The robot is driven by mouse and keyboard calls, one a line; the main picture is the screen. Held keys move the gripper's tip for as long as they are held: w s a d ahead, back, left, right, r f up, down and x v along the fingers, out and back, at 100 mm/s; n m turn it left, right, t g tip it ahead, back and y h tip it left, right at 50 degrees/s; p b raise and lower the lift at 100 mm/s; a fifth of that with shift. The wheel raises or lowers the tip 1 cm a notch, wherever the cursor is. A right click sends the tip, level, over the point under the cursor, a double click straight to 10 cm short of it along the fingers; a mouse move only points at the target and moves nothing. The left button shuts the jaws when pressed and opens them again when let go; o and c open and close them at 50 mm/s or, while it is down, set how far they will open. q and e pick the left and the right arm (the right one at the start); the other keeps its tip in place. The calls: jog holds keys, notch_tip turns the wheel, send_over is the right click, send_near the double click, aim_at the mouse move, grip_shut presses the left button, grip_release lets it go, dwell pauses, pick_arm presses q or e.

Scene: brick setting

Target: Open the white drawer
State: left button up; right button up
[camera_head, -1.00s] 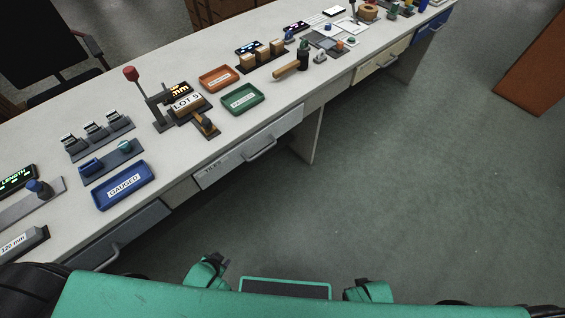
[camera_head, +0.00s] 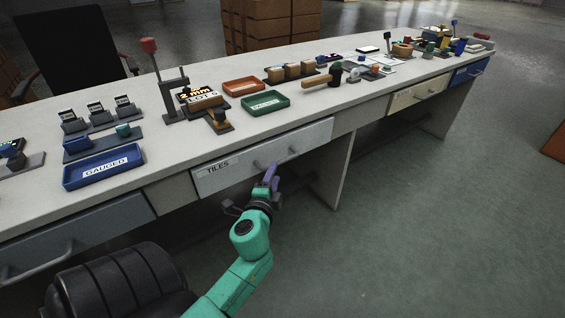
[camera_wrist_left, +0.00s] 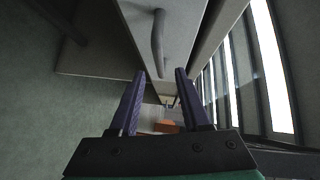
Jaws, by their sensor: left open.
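The white drawer (camera_head: 312,139), labelled TILES, is in the bench front in the head view. It looks shut, its front about flush with the bench. Its bar handle (camera_head: 293,152) is partly hidden behind my left gripper. My left gripper (camera_head: 272,172) is open, its purple fingers just in front of and below the handle. In the left wrist view the handle (camera_wrist_left: 158,40) lies ahead of my left gripper (camera_wrist_left: 160,73), its lower end showing between the two fingertips. I cannot tell whether they touch. My right gripper is not in view.
A grey drawer (camera_head: 90,228) is at left; a cream drawer (camera_head: 405,99) and a blue drawer (camera_head: 470,72) are at right. The bench top holds trays, including a blue tray (camera_head: 75,179), and fixtures. A bench leg panel (camera_head: 335,180) stands right of the white drawer.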

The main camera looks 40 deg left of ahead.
aim_at(279, 163)
pick_arm(q)
jog(key=x, duration=0.7)
jog(key=shift+a, duration=0.1)
grip_shut()
dwell(1.1)
